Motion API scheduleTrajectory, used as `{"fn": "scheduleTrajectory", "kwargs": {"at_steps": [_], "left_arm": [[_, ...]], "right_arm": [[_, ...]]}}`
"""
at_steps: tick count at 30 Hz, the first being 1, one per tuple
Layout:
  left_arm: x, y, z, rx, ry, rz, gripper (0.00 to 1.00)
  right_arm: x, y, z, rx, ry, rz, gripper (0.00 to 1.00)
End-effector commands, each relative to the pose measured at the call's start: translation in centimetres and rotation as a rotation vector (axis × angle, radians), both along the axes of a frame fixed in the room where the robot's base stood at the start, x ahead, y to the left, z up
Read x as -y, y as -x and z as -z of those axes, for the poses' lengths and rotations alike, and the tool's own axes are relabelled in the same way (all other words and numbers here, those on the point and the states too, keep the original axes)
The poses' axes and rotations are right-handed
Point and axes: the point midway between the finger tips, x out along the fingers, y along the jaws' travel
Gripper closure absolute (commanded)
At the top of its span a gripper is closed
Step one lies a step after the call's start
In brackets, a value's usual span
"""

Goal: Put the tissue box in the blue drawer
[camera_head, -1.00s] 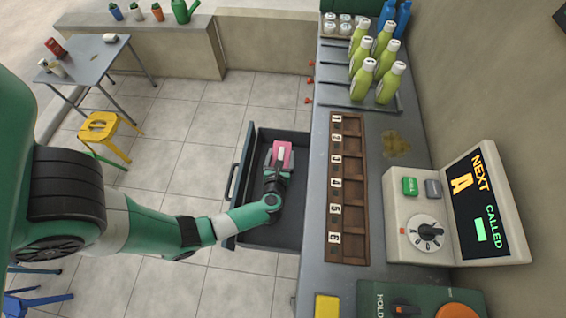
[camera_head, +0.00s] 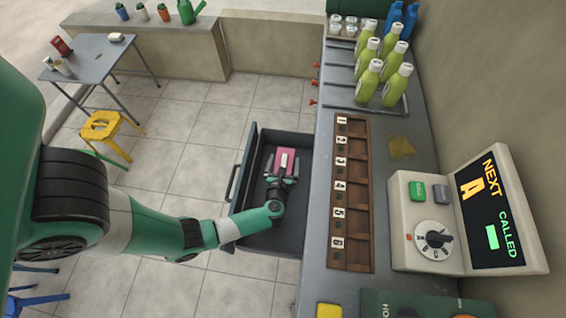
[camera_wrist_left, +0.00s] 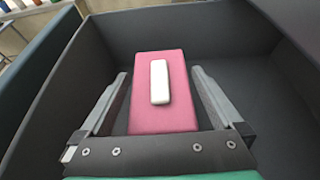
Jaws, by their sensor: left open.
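The pink tissue box (camera_head: 285,158) with a white strip on top lies inside the open blue-grey drawer (camera_head: 240,176). In the left wrist view the tissue box (camera_wrist_left: 172,62) rests in the dark drawer (camera_wrist_left: 115,38). My left gripper (camera_head: 281,164) is inside the drawer; in the left wrist view its two fingers (camera_wrist_left: 160,88) stand apart on either side of the box, with gaps showing beside it. The box's underside is hidden. My right gripper is not in view.
A grey counter (camera_head: 317,200) with a numbered wooden rack (camera_head: 352,200) stands right of the drawer. Green bottles (camera_head: 375,65) and a display machine (camera_head: 465,215) stand on it. A yellow stool (camera_head: 100,125) and table (camera_head: 85,60) are at left.

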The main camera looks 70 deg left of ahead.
Motion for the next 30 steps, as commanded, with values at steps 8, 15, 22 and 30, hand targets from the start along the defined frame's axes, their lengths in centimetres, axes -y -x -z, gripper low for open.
{"fn": "scheduleTrajectory", "kwargs": {"at_steps": [8,15,22,30], "left_arm": [[4.3,1.9,-2.4,-0.001,-0.001,0.010,0.00],[8.6,4.0,-4.2,-0.001,0.000,0.008,0.00],[9.9,4.8,-4.6,0.001,0.000,0.002,0.00],[9.9,4.8,-4.6,0.000,0.000,0.000,0.00]], "right_arm": [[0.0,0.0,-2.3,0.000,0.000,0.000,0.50],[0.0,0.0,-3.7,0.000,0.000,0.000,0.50],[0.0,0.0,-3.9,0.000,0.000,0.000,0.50],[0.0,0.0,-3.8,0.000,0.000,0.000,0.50]]}}
